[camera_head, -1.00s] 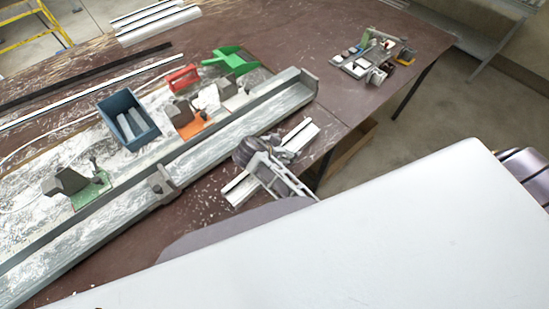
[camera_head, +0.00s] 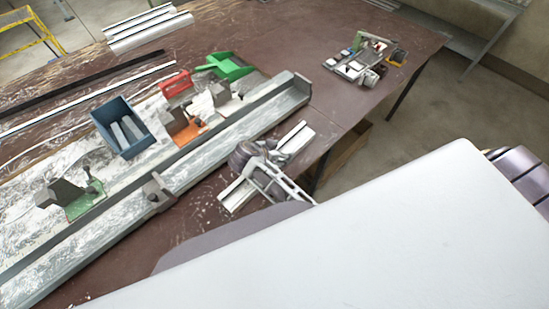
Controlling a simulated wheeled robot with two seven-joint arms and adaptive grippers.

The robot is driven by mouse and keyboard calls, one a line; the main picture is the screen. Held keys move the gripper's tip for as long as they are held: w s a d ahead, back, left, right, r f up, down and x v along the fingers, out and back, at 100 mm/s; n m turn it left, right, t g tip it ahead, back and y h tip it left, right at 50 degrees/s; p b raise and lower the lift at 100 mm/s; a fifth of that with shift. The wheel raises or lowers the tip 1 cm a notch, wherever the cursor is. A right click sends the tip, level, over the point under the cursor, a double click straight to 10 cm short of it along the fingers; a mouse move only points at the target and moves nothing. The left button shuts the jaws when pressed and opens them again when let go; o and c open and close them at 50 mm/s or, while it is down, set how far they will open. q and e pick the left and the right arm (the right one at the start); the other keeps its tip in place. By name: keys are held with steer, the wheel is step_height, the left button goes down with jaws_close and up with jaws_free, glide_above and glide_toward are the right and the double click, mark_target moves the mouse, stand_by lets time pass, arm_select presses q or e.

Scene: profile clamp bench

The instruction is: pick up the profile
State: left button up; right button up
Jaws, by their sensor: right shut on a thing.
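A short silver profile (camera_head: 295,138) lies slanted near the table's front edge, right of the long metal rail (camera_head: 215,143). My right gripper (camera_head: 262,172) is across the middle of the profile and shut on it, hiding that part. Both ends of the profile stick out beyond the fingers. I cannot tell whether the profile touches the table or is slightly above it. My left gripper is not in view.
A clamp block (camera_head: 158,192) sits on the rail. Behind it are a blue bin (camera_head: 125,126), a red holder (camera_head: 176,86) and a green scoop (camera_head: 231,68). More profiles (camera_head: 148,28) lie at the back left. A cluster of small parts (camera_head: 368,60) stands back right.

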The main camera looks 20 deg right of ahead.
steer(key=shift+r, duration=0.15)
step_height(320, 180, up, 10)
steer(key=b, duration=0.1)
steer(key=shift+b, duration=0.3)
stand_by(0.3)
steer(key=shift+s, duration=0.1)
stand_by(0.7)
